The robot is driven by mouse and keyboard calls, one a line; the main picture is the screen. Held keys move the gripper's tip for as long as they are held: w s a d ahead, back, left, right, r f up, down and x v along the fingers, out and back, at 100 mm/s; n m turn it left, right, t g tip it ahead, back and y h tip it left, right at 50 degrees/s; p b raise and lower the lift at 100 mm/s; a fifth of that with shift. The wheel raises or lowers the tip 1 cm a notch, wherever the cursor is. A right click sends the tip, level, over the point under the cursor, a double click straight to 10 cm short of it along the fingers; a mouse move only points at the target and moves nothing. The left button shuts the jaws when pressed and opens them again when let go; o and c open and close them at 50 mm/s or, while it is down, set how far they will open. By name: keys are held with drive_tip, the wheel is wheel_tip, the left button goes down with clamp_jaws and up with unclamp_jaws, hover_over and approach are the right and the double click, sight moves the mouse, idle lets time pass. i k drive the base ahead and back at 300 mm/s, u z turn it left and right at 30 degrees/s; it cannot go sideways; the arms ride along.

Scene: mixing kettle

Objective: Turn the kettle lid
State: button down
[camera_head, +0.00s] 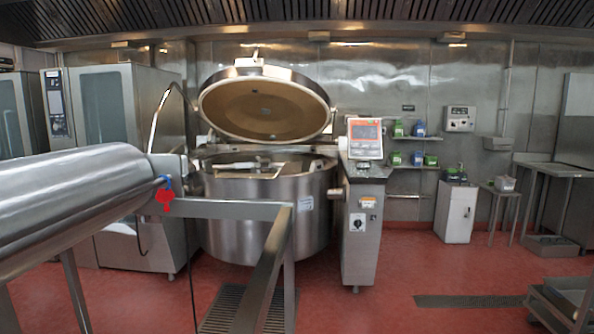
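The mixing kettle (262,215) is a large round steel vessel in the middle of the view. Its round lid (265,106) is raised and tilted back above the opening, with its tan underside facing forward. A small fitting (250,58) stands on the lid's top edge. A mixer bar (255,165) shows across the kettle's open top. A control column (364,220) with a lit panel (365,138) stands at the kettle's right side. My gripper is not in view.
A steel cylinder (70,205) with a red valve handle (166,198) fills the left foreground. A steel frame rail (262,270) crosses in front of the kettle. Ovens (105,110) stand behind left. Red floor (420,265) is open at right, with a drain grate (470,301).

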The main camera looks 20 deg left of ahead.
sight(250, 101)
drive_tip(key=i, duration=3.95)
drive_tip(key=u, duration=1.85)
drive_tip(key=i, duration=1.35)
drive_tip(key=u, duration=1.05)
drive_tip(key=i, duration=0.5)
drive_tip(key=u, duration=0.5)
